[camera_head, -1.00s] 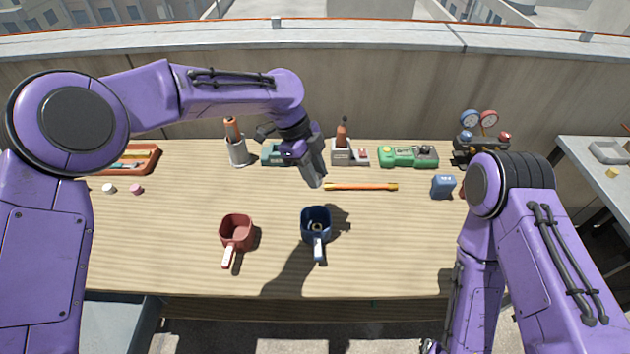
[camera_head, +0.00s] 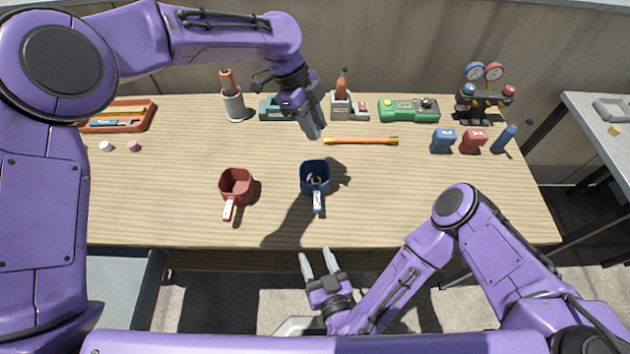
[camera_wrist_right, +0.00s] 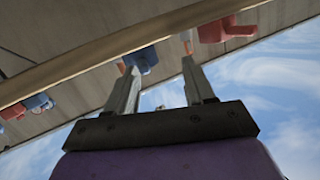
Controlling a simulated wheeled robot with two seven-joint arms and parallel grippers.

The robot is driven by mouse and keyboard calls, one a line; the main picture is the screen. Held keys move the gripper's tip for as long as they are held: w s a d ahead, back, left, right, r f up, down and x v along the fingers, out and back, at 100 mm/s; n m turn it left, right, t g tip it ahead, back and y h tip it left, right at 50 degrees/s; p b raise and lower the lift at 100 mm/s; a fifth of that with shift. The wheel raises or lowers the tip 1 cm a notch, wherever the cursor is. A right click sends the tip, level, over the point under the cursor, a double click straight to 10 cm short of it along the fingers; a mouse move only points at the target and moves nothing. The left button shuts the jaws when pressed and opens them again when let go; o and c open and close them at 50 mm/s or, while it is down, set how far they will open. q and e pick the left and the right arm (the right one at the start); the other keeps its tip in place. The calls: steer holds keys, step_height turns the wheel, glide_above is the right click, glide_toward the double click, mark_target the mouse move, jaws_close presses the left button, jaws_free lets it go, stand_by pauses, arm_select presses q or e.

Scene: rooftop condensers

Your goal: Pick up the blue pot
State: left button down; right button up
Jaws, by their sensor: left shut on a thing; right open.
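The blue pot (camera_head: 315,176) stands upright on the wooden table, its handle toward the near edge. Something small and ring-like shows inside it. My right gripper (camera_head: 318,258) is open and empty, off the table's near edge, below the pot's handle in the head view. In the right wrist view the blue pot (camera_wrist_right: 140,60) shows beyond the open fingers (camera_wrist_right: 158,82), apart from them. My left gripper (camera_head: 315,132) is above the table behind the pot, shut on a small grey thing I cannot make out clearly.
A red pot (camera_head: 237,184) stands left of the blue pot, with bare table between them. An orange stick (camera_head: 361,141) lies behind. Tool holders, a green device (camera_head: 408,109), gauges (camera_head: 485,75) and small bottles line the back. An orange tray (camera_head: 145,115) is at the left.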

mark_target(318, 213)
steer(key=w+t+h, duration=0.1)
steer(key=w, duration=0.4)
steer(key=w+r+m+t+h, duration=0.1)
steer(key=w, duration=0.3)
steer(key=w+t+h, duration=0.1)
steer(key=w+h, duration=0.1)
steer(key=w, duration=0.3)
steer(key=shift+w+r+m, duration=0.25)
steer(key=shift+w+m, duration=0.05)
steer(key=shift+w, duration=0.05)
jaws_close()
